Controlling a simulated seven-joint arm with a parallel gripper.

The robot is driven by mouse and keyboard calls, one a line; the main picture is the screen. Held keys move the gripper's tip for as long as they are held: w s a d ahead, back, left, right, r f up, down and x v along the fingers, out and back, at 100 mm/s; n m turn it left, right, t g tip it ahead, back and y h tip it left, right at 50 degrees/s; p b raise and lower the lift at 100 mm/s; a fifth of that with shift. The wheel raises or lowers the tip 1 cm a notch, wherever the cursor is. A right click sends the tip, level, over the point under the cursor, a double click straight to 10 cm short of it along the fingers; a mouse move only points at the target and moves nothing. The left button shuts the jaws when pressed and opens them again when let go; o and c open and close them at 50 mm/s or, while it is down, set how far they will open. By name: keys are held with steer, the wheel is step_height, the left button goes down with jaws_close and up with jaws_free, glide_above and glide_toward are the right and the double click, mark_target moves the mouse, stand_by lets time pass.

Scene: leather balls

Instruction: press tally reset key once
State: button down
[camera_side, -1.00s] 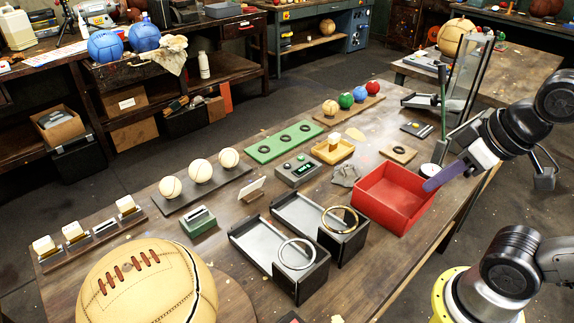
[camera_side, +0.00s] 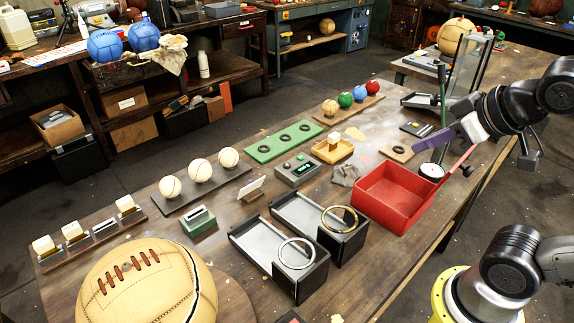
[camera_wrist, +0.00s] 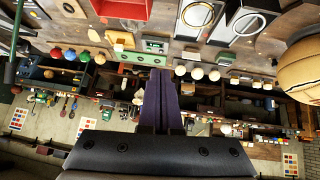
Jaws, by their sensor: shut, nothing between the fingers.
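The tally device (camera_side: 298,171) is a grey box with a lit green display on the wooden bench, between the green three-ring board and the yellow tray. A small key or knob (camera_side: 286,167) shows beside the display; its exact shape is too small to tell. In the wrist view the device (camera_wrist: 155,46) appears upside down, just above the fingertips in the picture. My gripper (camera_side: 416,147) has purple fingers, shut and empty. It is in the air above the right side of the bench, well to the right of the device and apart from it. The wrist view shows the fingers (camera_wrist: 158,73) together.
A red tray (camera_side: 367,207) stands near the bench's right edge. A yellow tray (camera_side: 320,155) with a pale block and a grey cloth (camera_side: 345,176) lie between my gripper and the device. A green board (camera_side: 262,151) is behind it. Two metal-topped boxes with rings (camera_side: 330,246) stand in front.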

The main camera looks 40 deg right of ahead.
steer(key=w+d+r+n+t+h, duration=0.2)
steer(key=w+d+r+t, duration=0.15)
steer(key=w+r, duration=0.75)
steer(key=n+g+y, duration=0.3)
steer(key=n+y, duration=0.2)
steer(key=n, duration=0.5)
glide_above(287, 165)
steer(key=s, duration=0.1)
step_height(287, 165, down, 28)
steer(key=shift+d+r, duration=0.2)
steer(key=shift+d, duration=0.15)
steer(key=shift+f, duration=4.35)
steer(key=shift+f, duration=0.1)
